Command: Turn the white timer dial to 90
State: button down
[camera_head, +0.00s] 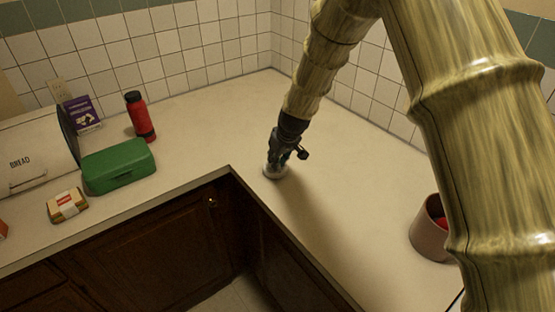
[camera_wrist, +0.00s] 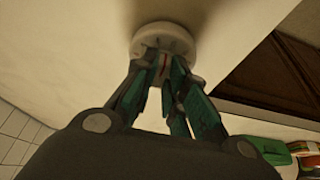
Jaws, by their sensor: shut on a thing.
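The white timer dial (camera_head: 273,172) is a small round piece on the counter near its inner corner, partly covered by my gripper in the head view. In the wrist view the timer dial (camera_wrist: 163,36) is a pale disc with marks around its rim and a small reddish mark near its middle. My gripper (camera_head: 277,163) points down onto it. In the wrist view my gripper (camera_wrist: 164,75) has its fingers closed on the raised middle of the dial. The numbers on the dial are too small to read.
A green box (camera_head: 119,166), a red bottle (camera_head: 140,117), a purple box (camera_head: 83,114), a bread bin (camera_head: 35,150) and a small packet (camera_head: 67,205) stand on the left counter. A brownish pot (camera_head: 428,233) stands at the right. The counter around the dial is clear; its front edge is close.

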jog(key=shift+s+f, duration=0.1)
jog(key=shift+f, duration=0.05)
dwell(0.7)
jog(key=c, duration=1.5)
grip_release()
jog(key=shift+o, duration=0.3)
jog(key=v, duration=1.2)
